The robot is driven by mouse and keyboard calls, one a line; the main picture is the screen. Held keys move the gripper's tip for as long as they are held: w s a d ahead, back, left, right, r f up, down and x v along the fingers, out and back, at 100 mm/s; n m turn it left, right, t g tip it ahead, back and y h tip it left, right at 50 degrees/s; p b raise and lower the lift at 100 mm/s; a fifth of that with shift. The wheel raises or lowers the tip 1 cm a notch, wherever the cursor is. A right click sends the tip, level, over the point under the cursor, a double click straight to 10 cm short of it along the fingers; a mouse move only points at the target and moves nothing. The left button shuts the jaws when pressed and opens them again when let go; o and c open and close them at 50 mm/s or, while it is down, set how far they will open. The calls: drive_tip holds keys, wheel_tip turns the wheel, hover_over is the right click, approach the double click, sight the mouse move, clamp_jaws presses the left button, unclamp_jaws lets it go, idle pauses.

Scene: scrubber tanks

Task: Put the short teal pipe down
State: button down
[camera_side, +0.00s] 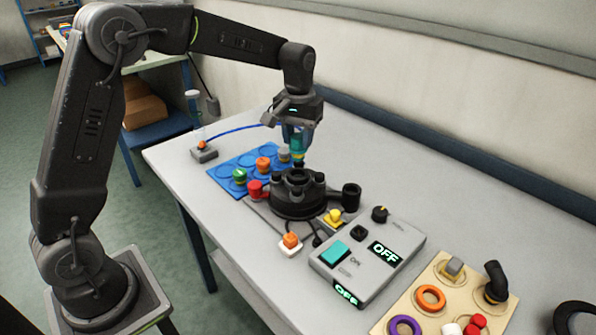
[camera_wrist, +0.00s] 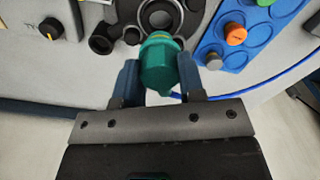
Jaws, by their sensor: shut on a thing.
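The short teal pipe (camera_wrist: 158,65) is held upright between the two blue-grey fingers of my gripper (camera_wrist: 158,85) in the wrist view. In the side view my gripper (camera_side: 296,135) points down, and the teal pipe (camera_side: 298,150) shows only partly between and below its fingers. It appears just above or behind the round black hub (camera_side: 299,195). I cannot tell whether the pipe's lower end touches anything. In the wrist view the hub's round opening (camera_wrist: 160,17) lies just beyond the pipe.
A blue tray (camera_side: 222,175) with round recesses holds green, orange and grey pieces left of the hub. A grey control box (camera_side: 370,262) reading OFF stands in front right. A tan board (camera_side: 415,300) holds rings and a black elbow. Table at the back right is clear.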

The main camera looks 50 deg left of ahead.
drive_tip(key=shift+a, duration=0.1)
drive_tip(key=a+f+n, duration=0.2)
drive_tip(key=a+n, duration=0.2)
drive_tip(key=a, duration=2.6)
drive_tip(key=shift+w+d+f, duration=1)
drive_tip(key=shift+w+f, duration=0.5)
drive_tip(key=shift+f, duration=0.35)
drive_tip(key=shift+w+d+f, duration=1.05)
drive_tip(key=shift+w+f, duration=0.45)
drive_tip(key=shift+f, duration=0.4)
drive_tip(key=shift+w+d+f, duration=1)
drive_tip(key=shift+w+f, duration=0.5)
drive_tip(key=shift+f, duration=0.35)
drive_tip(key=c, duration=0.7)
unclamp_jaws()
drive_tip(key=shift+f, duration=0.15)
